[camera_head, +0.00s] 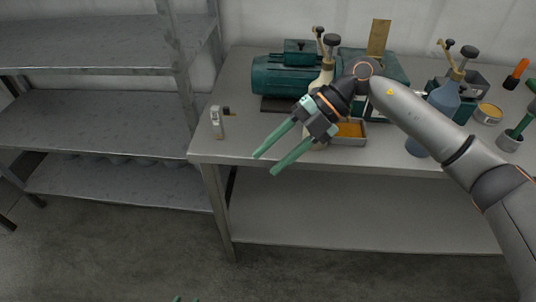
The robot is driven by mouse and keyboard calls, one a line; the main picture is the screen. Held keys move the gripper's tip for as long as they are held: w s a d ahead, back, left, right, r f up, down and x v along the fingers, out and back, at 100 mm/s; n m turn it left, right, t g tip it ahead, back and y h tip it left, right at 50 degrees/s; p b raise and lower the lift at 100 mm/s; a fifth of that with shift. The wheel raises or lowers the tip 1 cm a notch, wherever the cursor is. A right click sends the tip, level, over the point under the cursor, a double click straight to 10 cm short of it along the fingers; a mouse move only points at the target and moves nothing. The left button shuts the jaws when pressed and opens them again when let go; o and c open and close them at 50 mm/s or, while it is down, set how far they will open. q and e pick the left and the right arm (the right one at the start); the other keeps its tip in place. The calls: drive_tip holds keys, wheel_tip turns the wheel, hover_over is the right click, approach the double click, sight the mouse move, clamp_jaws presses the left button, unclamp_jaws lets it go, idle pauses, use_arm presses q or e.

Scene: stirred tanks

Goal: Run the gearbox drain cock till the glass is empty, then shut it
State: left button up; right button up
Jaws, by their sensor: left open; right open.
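A green motor (285,76) stands at the back of the grey bench. The green gearbox (394,68) is at its right, partly behind my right arm. A shallow metal tray (349,142) with amber liquid sits in front of the gearbox. I cannot make out the drain cock or the glass; my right arm covers that area. My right gripper (266,164) is open and empty, pointing down-left, over the bench's front edge as seen. Only the green fingertips of my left gripper (187,299) show at the bottom edge, open.
Shelving (110,120) stands left.

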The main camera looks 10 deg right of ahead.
drive_tip(key=shift+s+a+r+y, duration=0.1)
drive_tip(key=shift+s+a+y, duration=0.25)
drive_tip(key=shift+a, duration=0.35)
